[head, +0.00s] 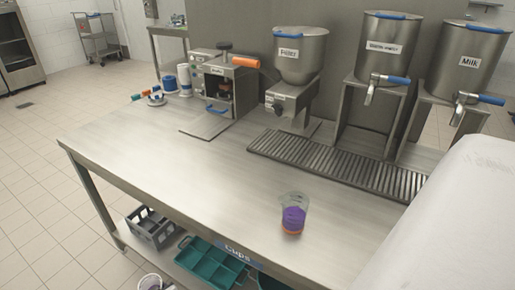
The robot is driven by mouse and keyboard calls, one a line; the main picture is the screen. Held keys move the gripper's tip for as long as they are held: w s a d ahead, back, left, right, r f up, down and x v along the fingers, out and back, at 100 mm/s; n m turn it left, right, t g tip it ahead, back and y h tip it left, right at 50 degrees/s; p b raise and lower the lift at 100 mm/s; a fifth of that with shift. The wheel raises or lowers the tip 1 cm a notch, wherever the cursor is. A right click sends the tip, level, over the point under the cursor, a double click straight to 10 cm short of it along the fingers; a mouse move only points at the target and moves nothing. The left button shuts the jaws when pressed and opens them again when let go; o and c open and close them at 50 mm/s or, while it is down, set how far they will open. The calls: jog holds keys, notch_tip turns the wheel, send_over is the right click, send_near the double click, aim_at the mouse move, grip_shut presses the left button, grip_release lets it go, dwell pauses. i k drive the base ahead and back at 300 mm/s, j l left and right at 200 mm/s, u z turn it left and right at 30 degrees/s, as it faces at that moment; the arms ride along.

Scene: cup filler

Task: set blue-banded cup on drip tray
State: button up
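The drip tray (420,187) is a long dark slatted grille on the steel counter, running below the dispensers. Nothing stands on its visible part. A clear cup (293,214) stands upright on the front of the counter, apart from the tray. It shows a wide purple area and an orange layer at its base; I cannot make out a blue band on it. My gripper is not in view. A large pale part of my own arm fills the right edge and hides the counter's right end.
A filler (300,55), a water dispenser (387,45) and a milk dispenser (470,60) stand behind the tray. A sealing machine (222,85) stands left of them. Crates, including a teal one (212,262), lie on the lower shelf. The counter's left front is clear.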

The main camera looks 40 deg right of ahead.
aim_at(283, 144)
jog(key=i+z, duration=0.1)
jog(key=z, duration=0.25)
jog(key=i+j+z, duration=0.1)
jog(key=z, duration=0.25)
jog(key=j+z, duration=0.3)
jog(key=i+j+z, duration=0.15)
jog(key=j+z, duration=0.2)
jog(key=z, duration=0.15)
jog(key=i+j+z, duration=0.15)
jog(key=j+z, duration=0.7)
jog(key=z, duration=0.15)
jog(key=j+z, duration=0.2)
jog(key=j, duration=0.2)
jog(key=k+j+z, duration=0.25)
jog(key=j, duration=0.15)
jog(key=k+j, duration=0.1)
jog(key=j, duration=0.3)
jog(key=k+j+z, duration=0.1)
jog(key=j, duration=0.35)
jog(key=k+j, duration=0.1)
jog(key=j, duration=0.3)
jog(key=k+j+z, duration=0.1)
jog(key=j, duration=0.3)
